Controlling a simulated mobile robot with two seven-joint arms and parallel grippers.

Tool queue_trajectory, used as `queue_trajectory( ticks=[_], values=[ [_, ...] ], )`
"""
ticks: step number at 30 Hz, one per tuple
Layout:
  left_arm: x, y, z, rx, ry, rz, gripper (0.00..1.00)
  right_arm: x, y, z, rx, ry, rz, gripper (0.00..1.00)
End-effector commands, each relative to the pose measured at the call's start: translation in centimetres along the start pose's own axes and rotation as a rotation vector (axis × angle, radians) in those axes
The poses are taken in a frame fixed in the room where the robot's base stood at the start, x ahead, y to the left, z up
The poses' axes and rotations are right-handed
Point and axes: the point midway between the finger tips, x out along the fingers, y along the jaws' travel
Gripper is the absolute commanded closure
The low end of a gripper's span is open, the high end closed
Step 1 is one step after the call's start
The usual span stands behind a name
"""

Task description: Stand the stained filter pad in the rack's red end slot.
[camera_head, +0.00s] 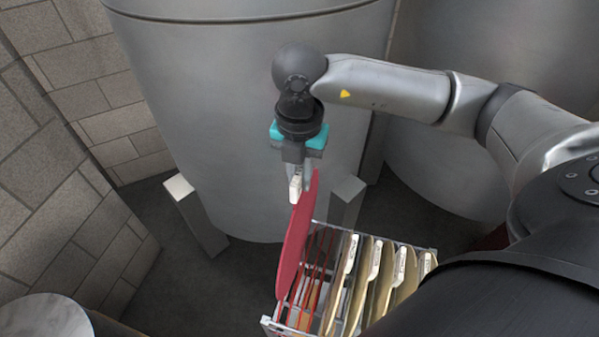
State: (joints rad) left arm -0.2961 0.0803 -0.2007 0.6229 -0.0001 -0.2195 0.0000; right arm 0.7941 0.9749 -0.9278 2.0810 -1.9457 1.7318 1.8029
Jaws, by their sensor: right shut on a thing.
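The stained filter pad (296,245) is a dark red, thin disc, seen nearly edge-on. My right gripper (298,188) is shut on its upper edge and holds it upright, slightly tilted. The wire rack (268,322) stands below at the bottom centre. Red wires of its red end slot (318,262) show just right of the pad. The pad overlaps the rack's left end in the picture; I cannot tell whether its lower edge is inside the slot or above it. My left gripper is not in view.
Several cream pads (382,282) with white tabs stand in the rack, right of the red wires. A big grey tank (230,110) on square legs (197,215) rises behind. A stone block wall (60,200) is at left. Dark floor lies clear left of the rack.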

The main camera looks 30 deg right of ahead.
Motion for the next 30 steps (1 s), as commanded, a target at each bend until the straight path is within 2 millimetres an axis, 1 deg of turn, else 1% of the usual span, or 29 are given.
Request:
queue_trajectory(
  ticks=[1, 9, 30],
  values=[
    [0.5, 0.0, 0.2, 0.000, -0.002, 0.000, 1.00, 0.6, 0.0, 0.0, 0.000, 0.000, 0.000, 1.00],
    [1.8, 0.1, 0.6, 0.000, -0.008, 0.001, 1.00, 2.5, 0.0, 0.0, 0.000, 0.000, 0.000, 1.00],
    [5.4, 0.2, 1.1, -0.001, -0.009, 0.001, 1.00, 7.4, 0.0, 0.0, 0.000, 0.000, 0.000, 1.00]
  ],
)
